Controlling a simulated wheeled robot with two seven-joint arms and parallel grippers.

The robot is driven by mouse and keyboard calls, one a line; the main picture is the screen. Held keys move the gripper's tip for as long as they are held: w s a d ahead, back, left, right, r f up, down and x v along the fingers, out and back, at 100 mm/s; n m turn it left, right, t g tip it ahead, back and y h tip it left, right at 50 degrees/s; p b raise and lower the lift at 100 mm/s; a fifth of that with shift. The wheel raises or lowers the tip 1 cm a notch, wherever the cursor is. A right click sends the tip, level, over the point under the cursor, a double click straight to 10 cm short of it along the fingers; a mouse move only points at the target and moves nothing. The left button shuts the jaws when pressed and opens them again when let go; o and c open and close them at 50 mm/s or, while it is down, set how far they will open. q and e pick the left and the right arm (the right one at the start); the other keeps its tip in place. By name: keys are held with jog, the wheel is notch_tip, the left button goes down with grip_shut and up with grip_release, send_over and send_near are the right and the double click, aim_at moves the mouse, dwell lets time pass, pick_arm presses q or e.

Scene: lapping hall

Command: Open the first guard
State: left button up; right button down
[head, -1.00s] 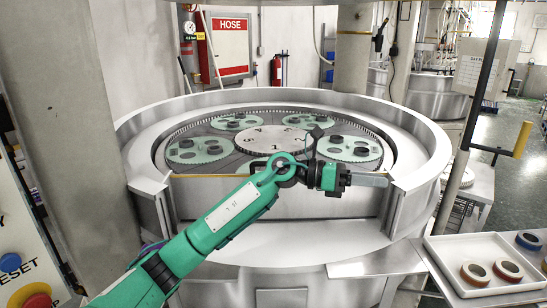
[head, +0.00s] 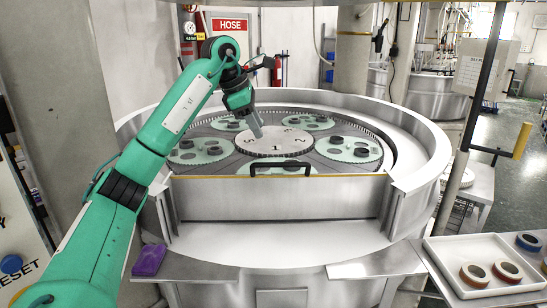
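The guard (head: 275,198) is an upright steel panel with a yellow top edge, filling the front gap in the round machine's rim. A black bar handle (head: 282,168) stands at the middle of its top edge. My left gripper (head: 256,132) is raised beyond the handle, pointing down over the numbered centre plate, apart from the handle. Its fingers are seen nearly edge-on, so I cannot tell whether they are open or shut. Nothing shows in them. My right gripper is not in view.
Green toothed discs (head: 348,149) with dark round pieces lie around the centre plate (head: 273,142). A purple cloth (head: 149,260) lies at the front left ledge. A white tray (head: 455,281) with rings is at right, near a black post with a yellow grip (head: 522,140).

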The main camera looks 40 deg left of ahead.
aim_at(276, 163)
pick_arm(q)
jog(key=p+x, duration=0.3)
jog(key=x, duration=0.8)
jog(key=shift+w+d+f, duration=0.1)
jog(key=shift+f, duration=0.25)
grip_shut()
